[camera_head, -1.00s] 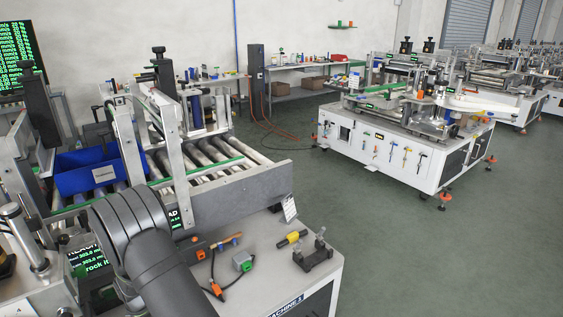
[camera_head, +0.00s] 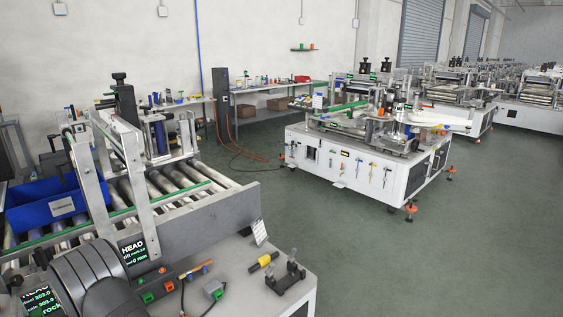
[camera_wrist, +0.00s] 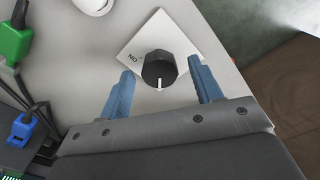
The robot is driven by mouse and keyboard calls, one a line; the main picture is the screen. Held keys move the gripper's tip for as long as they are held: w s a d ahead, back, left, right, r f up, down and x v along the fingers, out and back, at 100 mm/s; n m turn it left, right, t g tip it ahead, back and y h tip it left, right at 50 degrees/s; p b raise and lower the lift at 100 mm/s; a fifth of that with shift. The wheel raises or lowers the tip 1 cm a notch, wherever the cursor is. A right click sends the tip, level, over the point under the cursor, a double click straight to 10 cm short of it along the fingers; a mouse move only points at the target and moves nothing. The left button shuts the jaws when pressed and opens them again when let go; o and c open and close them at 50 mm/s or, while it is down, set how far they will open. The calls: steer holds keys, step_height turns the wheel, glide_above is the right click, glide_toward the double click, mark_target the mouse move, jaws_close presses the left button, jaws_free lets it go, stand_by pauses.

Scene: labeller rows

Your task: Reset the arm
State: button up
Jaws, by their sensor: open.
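My gripper (camera_wrist: 164,88) shows in the wrist view with its two blue fingers spread apart. The knob sits on a white plate marked "ON" (camera_wrist: 183,39). I cannot tell whether the fingers touch the plate. In the head view, my dark arm fills the lower left corner, and my gripper is out of view there.
A roller conveyor machine (camera_head: 192,221) with a blue bin (camera_head: 40,208) stands at the left. Its table bears a yellow-and-black tool (camera_head: 264,261) and a black stand (camera_head: 286,278). Another white machine (camera_head: 330,168) stands beyond open green floor (camera_head: 400,260). Green (camera_wrist: 14,42) and blue (camera_wrist: 24,127) connectors lie left in the wrist view.

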step_height(320, 180, up, 17)
step_height(320, 180, down, 18)
steer(key=shift+r, duration=0.2)
steer(key=shift+r+m, duration=0.25)
steer(key=shift+m, duration=0.55)
steer(key=m, duration=1)
steer(key=shift+m, duration=2.1)
